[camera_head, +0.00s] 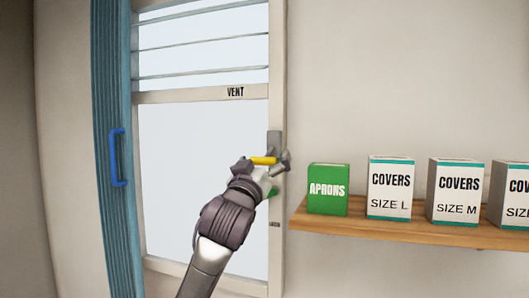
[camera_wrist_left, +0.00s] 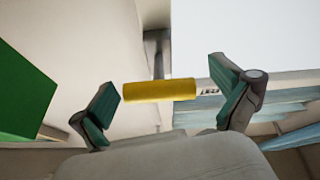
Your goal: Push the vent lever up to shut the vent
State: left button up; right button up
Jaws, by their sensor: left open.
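The vent lever's yellow grip (camera_head: 263,160) is at the right edge of the window frame, by a grey upright strip (camera_head: 274,141). My left gripper (camera_head: 264,166) is at the grip. In the left wrist view the yellow grip (camera_wrist_left: 160,90) lies crosswise between the two spread fingers of my left gripper (camera_wrist_left: 166,88), with a gap visible on each side. The vent (camera_head: 200,44) is the row of thin slats at the window's top, above a rail labelled VENT (camera_head: 235,92); the slats show as thin lines with bright gaps. My right gripper is out of view.
A wooden shelf (camera_head: 420,234) to the right holds a green APRONS box (camera_head: 328,190) and several white COVERS boxes (camera_head: 389,187), close to my gripper's right. A blue folding curtain with a blue handle (camera_head: 118,157) is left of the window.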

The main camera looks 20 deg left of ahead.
pick_arm(q)
jog(key=c, duration=1.6)
